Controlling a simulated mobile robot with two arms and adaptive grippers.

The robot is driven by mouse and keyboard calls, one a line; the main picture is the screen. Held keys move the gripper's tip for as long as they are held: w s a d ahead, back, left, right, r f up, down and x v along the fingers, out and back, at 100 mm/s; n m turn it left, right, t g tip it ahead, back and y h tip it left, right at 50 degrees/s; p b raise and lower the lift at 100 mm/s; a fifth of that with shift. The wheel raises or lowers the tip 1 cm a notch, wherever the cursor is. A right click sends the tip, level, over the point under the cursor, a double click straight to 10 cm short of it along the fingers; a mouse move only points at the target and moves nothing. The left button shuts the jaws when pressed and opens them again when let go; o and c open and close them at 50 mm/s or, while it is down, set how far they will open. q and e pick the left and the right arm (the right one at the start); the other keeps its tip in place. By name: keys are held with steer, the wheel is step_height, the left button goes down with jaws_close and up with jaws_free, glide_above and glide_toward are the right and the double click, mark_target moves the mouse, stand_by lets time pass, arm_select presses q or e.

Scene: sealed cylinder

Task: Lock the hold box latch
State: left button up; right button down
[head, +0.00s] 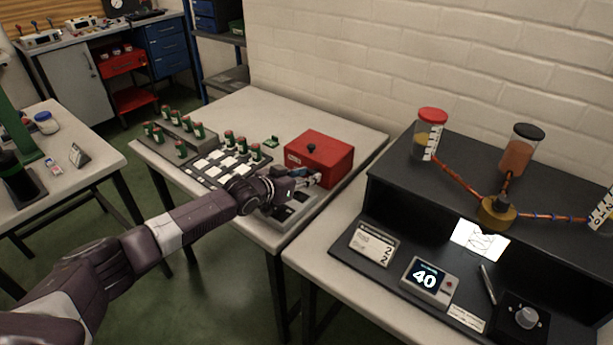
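The hold box is a red box (322,153) with a dark round knob (311,147) on top, standing near the right end of the middle table. Its lid looks closed. My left gripper (312,179) is at the box's front lower side, close to or touching it. The fingers are small here and partly lost against the box, so their opening does not show. The latch is not clear to see; the gripper covers part of the box's front. My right gripper is not in view.
On the middle table (262,101) a dark tray (190,178) holds several green vials with red caps and white cards. A black bench (400,222) at right carries jars, tubing and a display reading 40. The table's back part is clear.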

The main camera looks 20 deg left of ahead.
arm_select(q)
steer(key=o, duration=0.4)
steer(key=shift+s+a+r, duration=0.1)
steer(key=shift+s+a, duration=0.05)
steer(key=shift+s, duration=0.25)
steer(key=v, duration=1.1)
steer(key=shift+r, duration=0.1)
